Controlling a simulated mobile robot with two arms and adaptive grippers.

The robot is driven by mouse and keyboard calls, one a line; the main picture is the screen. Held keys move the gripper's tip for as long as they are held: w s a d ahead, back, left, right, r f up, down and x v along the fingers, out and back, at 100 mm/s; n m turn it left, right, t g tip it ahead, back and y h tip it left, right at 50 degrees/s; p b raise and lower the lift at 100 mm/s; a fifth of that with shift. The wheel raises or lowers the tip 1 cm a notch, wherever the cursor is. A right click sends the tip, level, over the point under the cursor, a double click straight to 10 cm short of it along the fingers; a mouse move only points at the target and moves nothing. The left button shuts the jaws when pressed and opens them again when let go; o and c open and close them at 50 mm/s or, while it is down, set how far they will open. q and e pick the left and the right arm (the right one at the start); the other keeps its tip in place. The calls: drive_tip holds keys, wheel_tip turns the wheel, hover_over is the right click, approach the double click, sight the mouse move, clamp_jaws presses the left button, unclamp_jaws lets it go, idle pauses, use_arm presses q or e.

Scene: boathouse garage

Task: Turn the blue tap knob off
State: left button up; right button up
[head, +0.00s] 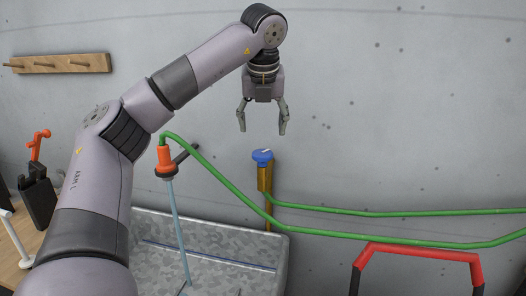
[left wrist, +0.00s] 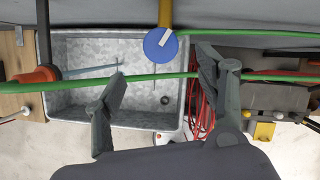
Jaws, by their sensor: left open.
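The blue tap knob (head: 262,156) sits on top of a brass upright pipe (head: 265,182) against the concrete wall. My left gripper (head: 262,130) is open and empty, pointing down just above the knob, with a gap between them. In the left wrist view the round knob (left wrist: 158,48) with its white mark shows ahead of and between the spread fingers (left wrist: 160,68). A pale blue stream (head: 178,225) runs from the orange nozzle (head: 165,158) down into the grey trough. My right gripper is not in view.
A green hose (head: 225,180) runs from the nozzle past the brass pipe to the right. The galvanised trough (head: 215,222) stands below. A red-topped frame (head: 420,252) is at lower right. A peg rail (head: 60,64) hangs at left. The wall around the gripper is clear.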

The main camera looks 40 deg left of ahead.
sight(262, 152)
use_arm(q)
drive_tip(key=x, duration=0.5)
drive_tip(key=shift+a+f+p, duration=0.1)
drive_tip(key=shift+f+p, duration=0.1)
drive_tip(key=shift+p, duration=0.2)
drive_tip(key=x, duration=0.3)
drive_tip(key=shift+w+a+f, duration=0.1)
drive_tip(key=shift+w, duration=0.05)
drive_tip(key=shift+w+f, duration=0.1)
drive_tip(key=shift+f, duration=0.15)
drive_tip(key=c, duration=1.1)
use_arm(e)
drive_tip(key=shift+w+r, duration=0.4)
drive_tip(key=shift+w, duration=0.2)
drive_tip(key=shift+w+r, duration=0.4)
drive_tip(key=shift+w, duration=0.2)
